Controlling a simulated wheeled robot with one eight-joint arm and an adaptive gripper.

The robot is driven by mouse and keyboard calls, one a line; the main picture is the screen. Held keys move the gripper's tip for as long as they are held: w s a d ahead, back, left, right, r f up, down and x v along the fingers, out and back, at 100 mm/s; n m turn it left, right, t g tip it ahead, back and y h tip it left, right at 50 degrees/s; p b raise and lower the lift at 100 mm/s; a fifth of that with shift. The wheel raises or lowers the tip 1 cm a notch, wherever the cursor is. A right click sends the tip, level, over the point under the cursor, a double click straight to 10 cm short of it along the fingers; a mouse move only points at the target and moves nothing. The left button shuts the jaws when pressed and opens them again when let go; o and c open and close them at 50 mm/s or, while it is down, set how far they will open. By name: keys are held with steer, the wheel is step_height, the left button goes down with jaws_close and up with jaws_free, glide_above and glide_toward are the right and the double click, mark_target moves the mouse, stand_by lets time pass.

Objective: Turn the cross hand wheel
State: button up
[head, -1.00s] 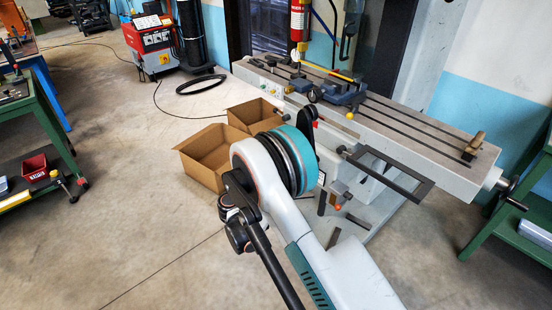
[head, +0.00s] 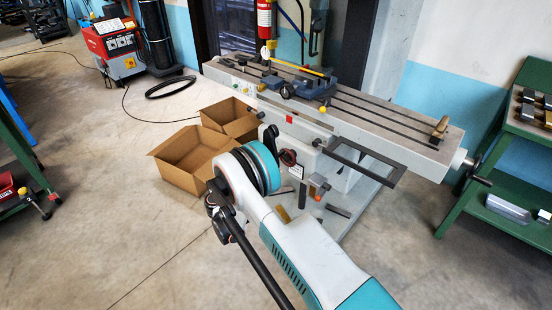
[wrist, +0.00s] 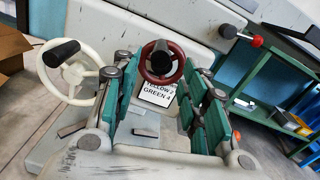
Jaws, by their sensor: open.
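A dark red hand wheel (wrist: 161,63) with a black handle is in the middle of the wrist view, on the front of the grey milling machine (head: 345,107). It also shows in the head view (head: 287,158), just past my arm. A cream hand wheel (wrist: 97,57) with a black handle is to its left in the wrist view. The frames do not label either one as the cross wheel. My gripper (wrist: 164,88) is open, with green-padded fingers left and right of the red wheel in the picture. I see no contact; the depth gap is hard to tell.
A white label (wrist: 158,95) shows below the red wheel. A red-knobbed lever (wrist: 256,41) is at the upper right in the wrist view. Cardboard boxes (head: 161,153) stand left of the machine. A green shelf (head: 462,190) is at the right. Open floor is at the lower left.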

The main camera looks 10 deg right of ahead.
mark_target(284, 159)
steer(key=b+x, duration=0.2)
steer(key=x, duration=0.6)
steer(key=shift+w+d, duration=0.2)
steer(key=shift+d, duration=0.05)
steer(key=shift+c, duration=0.5)
jaws_close()
